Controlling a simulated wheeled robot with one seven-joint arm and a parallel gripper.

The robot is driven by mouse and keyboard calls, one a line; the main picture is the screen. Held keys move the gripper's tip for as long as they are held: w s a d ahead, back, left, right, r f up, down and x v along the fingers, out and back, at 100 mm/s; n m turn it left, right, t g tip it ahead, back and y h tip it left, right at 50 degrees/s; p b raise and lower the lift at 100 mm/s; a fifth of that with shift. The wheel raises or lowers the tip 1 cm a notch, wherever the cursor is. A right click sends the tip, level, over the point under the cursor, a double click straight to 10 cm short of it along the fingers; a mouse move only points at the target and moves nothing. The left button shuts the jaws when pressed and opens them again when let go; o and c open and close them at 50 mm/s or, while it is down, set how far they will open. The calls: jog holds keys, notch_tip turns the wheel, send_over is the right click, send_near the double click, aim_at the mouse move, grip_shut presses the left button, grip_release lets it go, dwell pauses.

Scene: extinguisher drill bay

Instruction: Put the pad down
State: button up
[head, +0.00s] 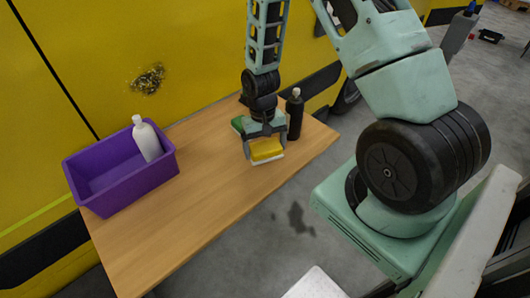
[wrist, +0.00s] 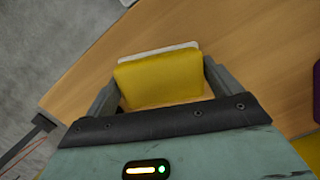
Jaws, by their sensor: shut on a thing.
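A yellow pad (head: 266,148) with a pale underside is held in my gripper (head: 265,146), over the right part of the wooden table. In the wrist view, the pad (wrist: 160,80) sits between the two fingers of my gripper (wrist: 158,88), one on each side. My gripper is shut on it. I cannot tell whether the pad's underside touches the tabletop.
The wooden table (head: 190,215) has free room at its middle and front. A purple bin (head: 125,185) with a white bottle (head: 147,140) in it stands at left. A dark bottle (head: 294,115) and a green object (head: 237,124) are close to my gripper. The yellow vehicle (head: 90,60) borders the table's back.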

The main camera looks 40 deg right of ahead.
aim_at(265, 154)
jog(key=shift+f+p, duration=0.35)
jog(key=shift+f, duration=1.45)
jog(key=shift+f, duration=0.15)
jog(key=o, duration=0.6)
